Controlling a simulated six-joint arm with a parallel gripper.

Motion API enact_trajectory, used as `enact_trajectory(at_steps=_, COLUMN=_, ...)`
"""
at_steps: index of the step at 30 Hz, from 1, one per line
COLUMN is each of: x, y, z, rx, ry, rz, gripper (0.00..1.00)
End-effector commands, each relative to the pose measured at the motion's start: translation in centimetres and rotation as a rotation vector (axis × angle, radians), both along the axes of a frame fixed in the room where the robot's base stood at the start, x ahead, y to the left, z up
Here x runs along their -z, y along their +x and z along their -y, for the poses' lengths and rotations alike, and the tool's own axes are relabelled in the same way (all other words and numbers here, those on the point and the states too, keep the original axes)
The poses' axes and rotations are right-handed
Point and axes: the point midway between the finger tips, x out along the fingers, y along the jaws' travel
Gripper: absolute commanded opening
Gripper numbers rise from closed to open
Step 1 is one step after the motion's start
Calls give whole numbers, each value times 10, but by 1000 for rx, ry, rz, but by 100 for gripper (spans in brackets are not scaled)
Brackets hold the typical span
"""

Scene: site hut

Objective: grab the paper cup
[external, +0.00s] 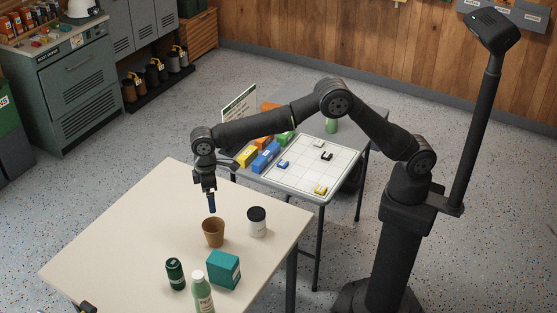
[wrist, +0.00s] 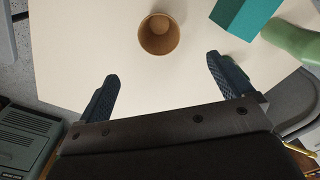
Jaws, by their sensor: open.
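A brown paper cup (external: 213,233) stands upright on the cream table, its open top facing up. In the wrist view the paper cup (wrist: 159,36) is at the top centre, beyond my fingertips and roughly between their lines; its inside looks empty. My gripper (external: 211,207) points down just above the cup in the external view. In the wrist view my gripper (wrist: 163,72) has its two blue fingers wide apart, with nothing between them. The fingers are apart from the cup.
A white jar with a dark lid (external: 257,222) stands right of the cup. A teal box (external: 223,269), a dark green can (external: 175,273) and a green bottle (external: 202,294) stand in front of it. The cream table (external: 120,240) is clear to the left. A grid-board table (external: 310,168) stands behind.

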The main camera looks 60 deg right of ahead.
Motion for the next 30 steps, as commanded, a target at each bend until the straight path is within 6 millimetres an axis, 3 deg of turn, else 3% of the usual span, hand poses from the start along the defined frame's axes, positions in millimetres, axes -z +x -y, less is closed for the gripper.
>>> enact_trajectory(at_steps=3, x=1, y=-1, z=-1, rx=-232, ry=0, rz=0, gripper=96)
enact_trajectory(at_steps=9, x=3, y=-1, z=-2, rx=-523, ry=0, rz=0, gripper=96)
enact_trajectory(at_steps=16, x=11, y=-2, z=-2, rx=-630, ry=-1, rz=-2, gripper=96)
enact_trajectory(at_steps=30, x=105, y=-2, z=-2, rx=-628, ry=-1, rz=-2, gripper=96)
